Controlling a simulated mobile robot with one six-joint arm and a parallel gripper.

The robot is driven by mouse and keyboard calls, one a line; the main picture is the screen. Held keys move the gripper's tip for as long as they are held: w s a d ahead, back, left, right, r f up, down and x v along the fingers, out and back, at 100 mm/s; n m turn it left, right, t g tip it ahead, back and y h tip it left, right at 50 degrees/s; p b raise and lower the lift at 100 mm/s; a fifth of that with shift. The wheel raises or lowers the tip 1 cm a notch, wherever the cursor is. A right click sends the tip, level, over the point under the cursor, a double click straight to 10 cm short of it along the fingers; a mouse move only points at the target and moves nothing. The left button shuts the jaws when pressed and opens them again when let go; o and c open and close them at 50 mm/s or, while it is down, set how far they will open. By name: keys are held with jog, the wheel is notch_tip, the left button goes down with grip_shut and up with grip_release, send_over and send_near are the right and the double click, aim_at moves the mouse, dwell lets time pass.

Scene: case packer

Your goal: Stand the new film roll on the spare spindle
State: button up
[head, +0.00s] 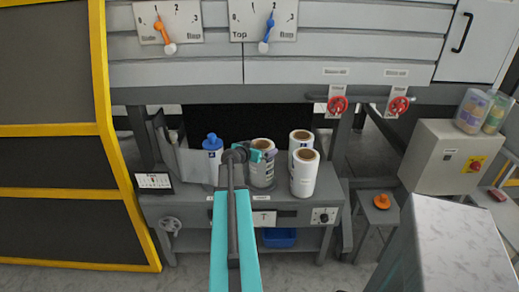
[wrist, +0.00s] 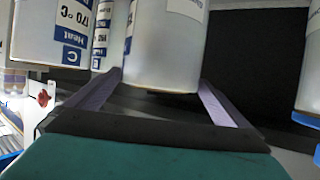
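My gripper (head: 262,153) is at the upper part of a white film roll (head: 262,170) with a brown core, on the grey bench. In the wrist view the roll (wrist: 165,45) fills the space between my two purple fingers (wrist: 160,82), which look close to or against its sides. I cannot tell whether they grip it or whether it is lifted. Two more white rolls stand to the right, one at the back (head: 299,139) and one in front (head: 304,178). A white cylinder with a blue knob (head: 213,160) stands to the left. No bare spindle is clearly visible.
The bench (head: 330,197) has little bare top around the rolls. A dark machine opening lies behind. Red valve handles (head: 338,105) hang at the upper right. A small stool with an orange knob (head: 382,201) and a grey control box (head: 437,160) stand to the right.

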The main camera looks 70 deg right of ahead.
jog(key=shift+r, duration=0.1)
jog(key=shift+v, duration=0.9)
jog(key=b+v, duration=0.2)
jog(key=v, duration=0.8)
jog(key=shift+b, duration=0.3)
jog(key=shift+a, duration=0.1)
